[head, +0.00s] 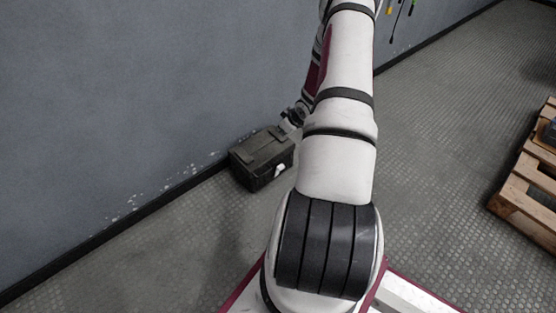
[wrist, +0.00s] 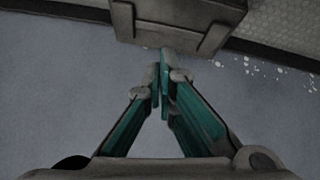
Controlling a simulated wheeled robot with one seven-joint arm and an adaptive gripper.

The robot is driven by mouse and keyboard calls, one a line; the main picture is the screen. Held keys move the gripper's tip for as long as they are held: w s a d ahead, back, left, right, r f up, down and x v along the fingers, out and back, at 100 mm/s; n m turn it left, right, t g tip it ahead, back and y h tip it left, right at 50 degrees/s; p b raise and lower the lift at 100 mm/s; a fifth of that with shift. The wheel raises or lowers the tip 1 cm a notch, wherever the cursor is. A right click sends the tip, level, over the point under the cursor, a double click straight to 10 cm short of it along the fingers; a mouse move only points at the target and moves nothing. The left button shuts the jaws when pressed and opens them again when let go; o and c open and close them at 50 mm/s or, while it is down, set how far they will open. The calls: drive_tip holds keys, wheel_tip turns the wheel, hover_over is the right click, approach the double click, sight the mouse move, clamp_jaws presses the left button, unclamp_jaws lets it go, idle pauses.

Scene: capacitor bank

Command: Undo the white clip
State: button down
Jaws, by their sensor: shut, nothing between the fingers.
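A dark box (head: 262,157) stands on the floor against the wall. The white clip (head: 280,170) shows as a small pale patch on its right-hand face in the head view. My gripper (wrist: 160,78) is shut and empty, its teal fingers together. In the wrist view its tips are close to the edge of the box (wrist: 180,22); I cannot tell whether they touch it. The clip cannot be made out clearly in the wrist view. In the head view my gripper is small, by the box's upper right edge, and its fingertips are not clear.
The grey wall (head: 110,90) with a dark skirting runs close behind the box. A wooden pallet (head: 525,190) lies at the right. The patterned floor (head: 150,260) in front of the box is clear. Tools hang on the wall at the top.

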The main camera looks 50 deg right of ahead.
drive_tip(key=s+a+f+m+t, duration=0.2)
drive_tip(key=s+f+t, duration=0.3)
drive_tip(key=f, duration=0.9)
drive_tip(key=shift+g, duration=0.7)
drive_tip(key=b+x, duration=0.4)
drive_tip(key=x, duration=0.5)
drive_tip(key=shift+d, duration=0.15)
drive_tip(key=shift+s+r, duration=0.1)
drive_tip(key=shift+s, duration=0.1)
